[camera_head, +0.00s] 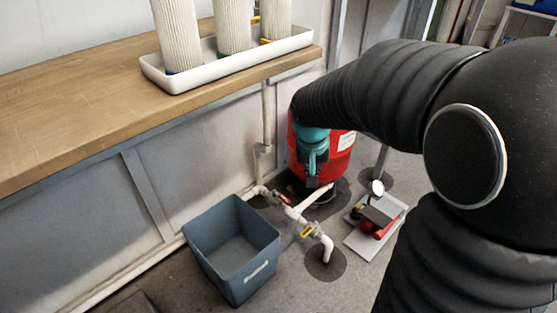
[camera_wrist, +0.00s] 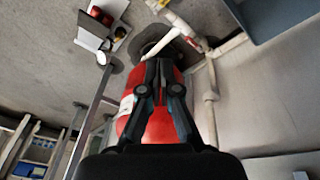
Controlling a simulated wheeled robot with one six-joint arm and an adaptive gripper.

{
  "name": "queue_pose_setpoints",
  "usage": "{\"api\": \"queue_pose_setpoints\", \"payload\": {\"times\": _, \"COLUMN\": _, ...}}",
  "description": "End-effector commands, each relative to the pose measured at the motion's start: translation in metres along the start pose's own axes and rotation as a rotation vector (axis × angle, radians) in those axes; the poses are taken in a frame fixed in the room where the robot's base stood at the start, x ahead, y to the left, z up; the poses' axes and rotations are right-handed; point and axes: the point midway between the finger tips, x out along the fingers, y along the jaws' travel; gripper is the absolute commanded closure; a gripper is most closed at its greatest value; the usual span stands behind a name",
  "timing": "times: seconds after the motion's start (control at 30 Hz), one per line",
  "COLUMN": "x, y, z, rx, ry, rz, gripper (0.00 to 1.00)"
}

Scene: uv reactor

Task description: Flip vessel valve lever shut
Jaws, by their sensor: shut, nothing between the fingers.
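A red vessel (camera_head: 334,158) with a white label stands on the floor by the wall; it also fills the middle of the wrist view (camera_wrist: 160,128). White piping (camera_head: 298,214) runs on the floor in front of it. A yellow lever (camera_head: 307,232) and a small red part sit on this piping. I cannot tell which lever belongs to the vessel. My gripper (camera_head: 312,180) points down in front of the vessel, above the piping. In the wrist view my gripper (camera_wrist: 159,62) is shut and empty, its fingers hiding part of the vessel. Contact with anything cannot be told.
A grey-blue bin (camera_head: 233,252) stands left of the piping. A pale plate with red equipment (camera_head: 377,228) lies to the right. A wooden bench (camera_head: 110,108) bears a white tray (camera_head: 295,43) with several ribbed cylinders. Grey wall panels run below the bench.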

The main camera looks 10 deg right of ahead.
Motion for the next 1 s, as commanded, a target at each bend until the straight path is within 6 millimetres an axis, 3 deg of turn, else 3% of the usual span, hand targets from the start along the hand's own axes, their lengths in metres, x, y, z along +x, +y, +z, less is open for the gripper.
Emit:
{"api": "queue_pose_setpoints", "payload": {"times": 0.1, "x": 0.035, "y": -0.011, "z": -0.022, "rx": 0.018, "ry": -0.049, "rz": 0.033, "gripper": 1.0}}
{"api": "queue_pose_setpoints", "payload": {"times": 0.33, "x": 0.109, "y": -0.03, "z": -0.051, "rx": 0.054, "ry": -0.12, "rz": 0.093, "gripper": 1.0}}
{"api": "queue_pose_setpoints", "payload": {"times": 0.5, "x": 0.166, "y": -0.043, "z": -0.059, "rx": 0.077, "ry": -0.165, "rz": 0.135, "gripper": 1.0}}
{"api": "queue_pose_setpoints", "payload": {"times": 0.67, "x": 0.211, "y": -0.051, "z": -0.06, "rx": 0.091, "ry": -0.195, "rz": 0.167, "gripper": 1.0}}
{"api": "queue_pose_setpoints", "payload": {"times": 1.0, "x": 0.234, "y": -0.068, "z": -0.132, "rx": 0.529, "ry": 0.006, "rz": 0.154, "gripper": 1.0}}
